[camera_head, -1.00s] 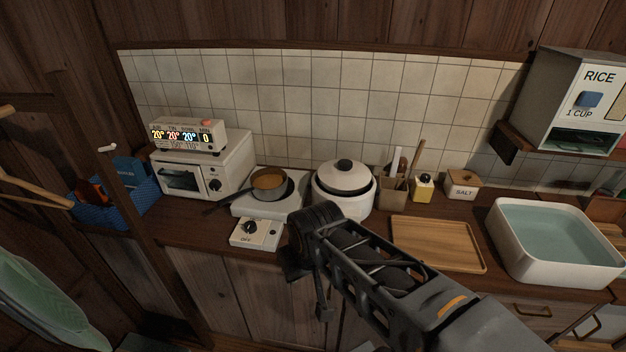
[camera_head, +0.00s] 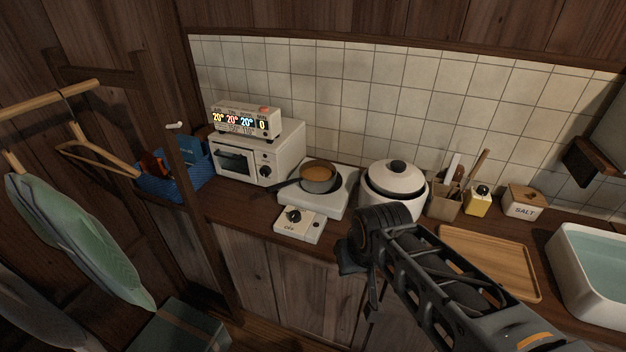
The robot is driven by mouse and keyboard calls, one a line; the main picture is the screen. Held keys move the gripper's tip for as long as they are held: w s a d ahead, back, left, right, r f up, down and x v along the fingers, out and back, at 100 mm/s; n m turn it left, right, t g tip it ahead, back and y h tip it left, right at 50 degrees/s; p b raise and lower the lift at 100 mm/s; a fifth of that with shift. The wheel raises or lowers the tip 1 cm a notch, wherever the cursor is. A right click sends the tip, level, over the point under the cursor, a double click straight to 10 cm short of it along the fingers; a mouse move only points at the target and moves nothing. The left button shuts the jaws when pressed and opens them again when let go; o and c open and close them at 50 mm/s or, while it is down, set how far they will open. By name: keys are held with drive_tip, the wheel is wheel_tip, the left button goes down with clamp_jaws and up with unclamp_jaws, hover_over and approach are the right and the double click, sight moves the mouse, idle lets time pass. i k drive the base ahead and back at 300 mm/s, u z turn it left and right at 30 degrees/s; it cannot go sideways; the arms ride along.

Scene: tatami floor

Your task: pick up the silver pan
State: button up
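The silver pan (camera_head: 318,182) sits on the white hot plate (camera_head: 334,201) on the counter, left of the rice cooker. It holds something orange-brown, and its dark handle (camera_head: 284,187) points left. My arm reaches in from the lower right, in front of the counter, to the right of the pan and below it. My gripper's fingers cannot be made out at the arm's dark end, so whether it is open or shut does not show. The arm does not touch the pan in this view.
A white rice cooker (camera_head: 394,190) stands right of the pan. A toaster oven (camera_head: 257,155) with a display box (camera_head: 246,120) stands left. A wooden post (camera_head: 191,190) rises left of the counter. A wooden tray (camera_head: 488,262) and a water basin (camera_head: 590,275) lie right.

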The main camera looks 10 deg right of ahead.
sight(316, 176)
drive_tip(key=u, duration=0.05)
drive_tip(key=k, duration=0.95)
drive_tip(key=u, duration=0.95)
drive_tip(key=i, duration=1.5)
drive_tip(key=z, duration=0.65)
